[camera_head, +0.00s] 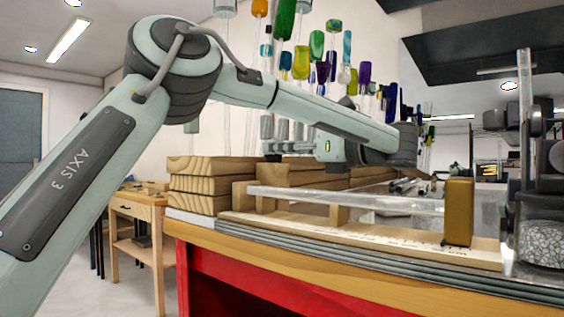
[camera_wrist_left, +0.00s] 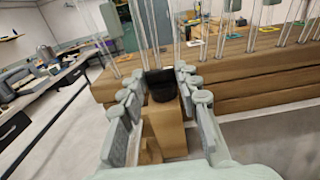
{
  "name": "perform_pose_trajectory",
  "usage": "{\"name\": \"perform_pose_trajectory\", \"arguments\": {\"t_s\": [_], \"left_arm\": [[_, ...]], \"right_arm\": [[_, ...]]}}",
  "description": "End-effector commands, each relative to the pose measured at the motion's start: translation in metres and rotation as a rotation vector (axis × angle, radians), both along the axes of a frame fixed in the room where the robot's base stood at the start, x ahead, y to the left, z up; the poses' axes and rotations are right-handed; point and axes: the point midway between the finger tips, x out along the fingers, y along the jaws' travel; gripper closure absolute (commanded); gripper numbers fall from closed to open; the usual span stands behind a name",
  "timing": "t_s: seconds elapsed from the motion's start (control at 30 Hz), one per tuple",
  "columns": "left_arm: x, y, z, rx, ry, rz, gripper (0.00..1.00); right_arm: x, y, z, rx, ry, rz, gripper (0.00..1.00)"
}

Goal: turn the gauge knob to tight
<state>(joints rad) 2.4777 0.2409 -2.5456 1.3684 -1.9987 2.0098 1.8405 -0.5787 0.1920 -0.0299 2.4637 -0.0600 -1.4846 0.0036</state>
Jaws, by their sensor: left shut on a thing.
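My left arm reaches across the head view, and its gripper (camera_head: 274,149) points back to the left beside the stacked timber. In the left wrist view the two fingers (camera_wrist_left: 163,82) stand on either side of a dark round knob (camera_wrist_left: 161,92) and are shut on it. The knob sits at the top of a wooden block (camera_wrist_left: 166,130). Its marking and turned position cannot be read. My right gripper is in neither view.
A clear glass rod (camera_head: 345,199) lies lengthwise over a wooden board (camera_head: 350,231) on the bench. A yellow-brown block (camera_head: 458,212) stands at its right end. Stacked timber (camera_head: 207,184) is at the left, with colored glass pieces hanging behind.

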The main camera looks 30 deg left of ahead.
Motion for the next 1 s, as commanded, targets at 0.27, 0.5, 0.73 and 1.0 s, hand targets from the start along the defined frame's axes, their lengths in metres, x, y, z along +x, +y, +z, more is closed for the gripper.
{"name": "perform_pose_trajectory", "arguments": {"t_s": [0.27, 0.5, 0.73, 1.0], "left_arm": [[0.0, 0.0, -0.001, -0.004, 0.001, 0.01, 0.97], [0.0, 0.0, -0.001, -0.004, 0.001, 0.01, 0.49], [0.0, -0.001, 0.0, -0.003, 0.0, 0.009, 0.48], [0.0, -0.001, 0.023, -0.003, -0.005, 0.009, 0.48]], "right_arm": [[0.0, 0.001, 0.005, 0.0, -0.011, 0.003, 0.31], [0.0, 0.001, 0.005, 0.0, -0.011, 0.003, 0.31], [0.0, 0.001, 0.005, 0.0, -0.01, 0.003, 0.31], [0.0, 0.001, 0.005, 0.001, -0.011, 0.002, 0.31]]}}
